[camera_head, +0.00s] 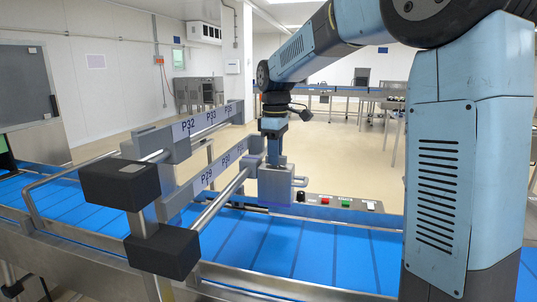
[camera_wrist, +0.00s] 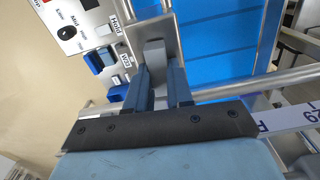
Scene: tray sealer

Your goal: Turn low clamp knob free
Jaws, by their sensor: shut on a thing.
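My gripper (camera_head: 275,158) points down over the grey block (camera_head: 275,188) at the far end of the lower rail in the head view. In the wrist view my gripper (camera_wrist: 158,85) has its two blue-grey fingers closed on the sides of a grey knob (camera_wrist: 154,56), which stands between them. A metal plate lies behind the knob. The knob cannot be made out in the head view, where the gripper covers it. The turn angle of the knob cannot be told.
The lower labelled rail (camera_head: 212,172) and upper labelled rail (camera_head: 203,122) run beside the arm, with black end blocks (camera_head: 120,183) nearer. A blue conveyor (camera_head: 290,245) passes beneath. A button panel (camera_head: 335,202) stands close to the right; it also shows in the wrist view (camera_wrist: 88,15).

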